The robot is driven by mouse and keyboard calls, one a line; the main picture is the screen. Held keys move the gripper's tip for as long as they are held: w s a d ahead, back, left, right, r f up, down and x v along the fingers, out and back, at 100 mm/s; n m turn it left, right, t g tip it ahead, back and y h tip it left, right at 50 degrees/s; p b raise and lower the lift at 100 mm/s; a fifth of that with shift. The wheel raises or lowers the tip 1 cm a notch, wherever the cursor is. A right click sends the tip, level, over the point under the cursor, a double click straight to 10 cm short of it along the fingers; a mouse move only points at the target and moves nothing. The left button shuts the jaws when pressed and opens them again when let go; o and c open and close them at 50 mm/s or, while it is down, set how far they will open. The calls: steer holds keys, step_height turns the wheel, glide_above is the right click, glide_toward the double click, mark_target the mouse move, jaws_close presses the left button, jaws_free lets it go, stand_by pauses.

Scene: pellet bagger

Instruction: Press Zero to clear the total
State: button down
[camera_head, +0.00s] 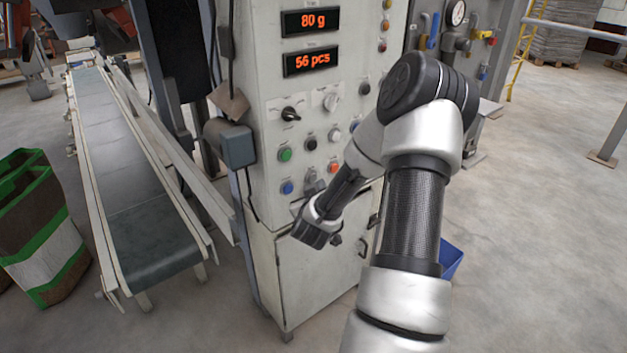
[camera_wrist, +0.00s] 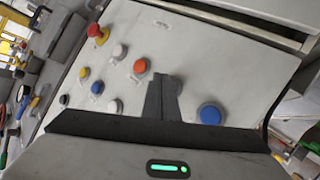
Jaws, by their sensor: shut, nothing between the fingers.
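The cabinet's control panel (camera_head: 270,120) has a red display reading 80 g (camera_head: 311,22) and another reading 56 pcs (camera_head: 311,61). Its lower buttons include green (camera_head: 285,154), black (camera_head: 311,143), white (camera_head: 335,134), blue (camera_head: 287,188) and orange (camera_head: 334,167). No label reading Zero is legible. Contact cannot be told.
Selector knobs (camera_head: 291,114) sit above the buttons. A grey box (camera_head: 236,145) juts from the cabinet's left side, beside a conveyor (camera_head: 125,170). A green-edged bag (camera_head: 45,235) stands at far left. A blue bin (camera_head: 451,258) is behind my arm. Open floor lies at right.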

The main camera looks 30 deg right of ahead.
steer(key=shift+w, duration=0.15)
steer(key=shift+w, duration=0.3)
steer(key=shift+w, duration=0.35)
stand_by(0.5)
steer(key=shift+s+b, duration=0.1)
steer(key=shift+b, duration=0.2)
steer(key=shift+s, duration=0.7)
steer(key=s+b, duration=0.1)
steer(key=s, duration=0.5)
steer(key=shift+d, duration=0.25)
stand_by(0.4)
